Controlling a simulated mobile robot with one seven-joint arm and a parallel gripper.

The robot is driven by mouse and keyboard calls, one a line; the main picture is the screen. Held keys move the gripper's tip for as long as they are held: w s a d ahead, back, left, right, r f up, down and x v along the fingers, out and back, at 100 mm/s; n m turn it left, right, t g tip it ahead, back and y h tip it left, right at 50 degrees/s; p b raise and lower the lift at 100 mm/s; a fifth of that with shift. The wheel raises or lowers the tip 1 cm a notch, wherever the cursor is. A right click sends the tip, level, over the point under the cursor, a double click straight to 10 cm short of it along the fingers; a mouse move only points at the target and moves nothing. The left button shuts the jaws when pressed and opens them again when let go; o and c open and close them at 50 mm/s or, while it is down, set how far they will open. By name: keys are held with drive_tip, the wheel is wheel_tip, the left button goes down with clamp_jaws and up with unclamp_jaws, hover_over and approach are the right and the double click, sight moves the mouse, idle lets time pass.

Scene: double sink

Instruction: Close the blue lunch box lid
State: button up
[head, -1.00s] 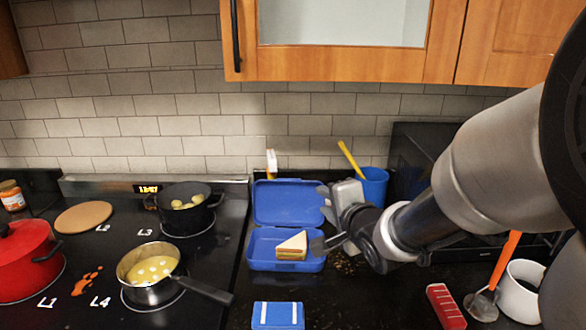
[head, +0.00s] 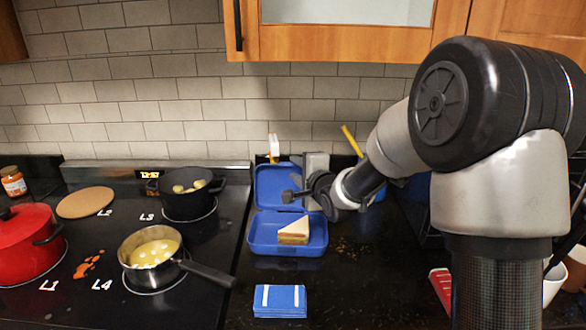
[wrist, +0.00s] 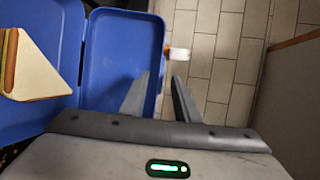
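The blue lunch box (head: 262,247) sits on the dark counter, with a sandwich wedge (head: 294,229) inside. Its lid (head: 275,183) stands raised at the back, hinged open. In the wrist view the lid (wrist: 115,55) is left of centre, with the box (wrist: 50,25) and sandwich (wrist: 35,70) farther left. My gripper (head: 290,195) is in front of the lid's right part in the head view and hides some of it. The wrist view shows my gripper (wrist: 160,75) with a gap between its fingers and nothing held. The left finger overlaps the lid's edge; contact cannot be told.
A white-and-orange bottle (head: 274,148) stands behind the lid. A small blue box with white stripes (head: 280,301) lies in front of the lunch box. At left, the stove holds a saucepan (head: 150,248), a black pot (head: 190,200) and a red pot (head: 25,245).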

sight(291, 165)
drive_tip(key=shift+x, duration=1.6)
clamp_jaws()
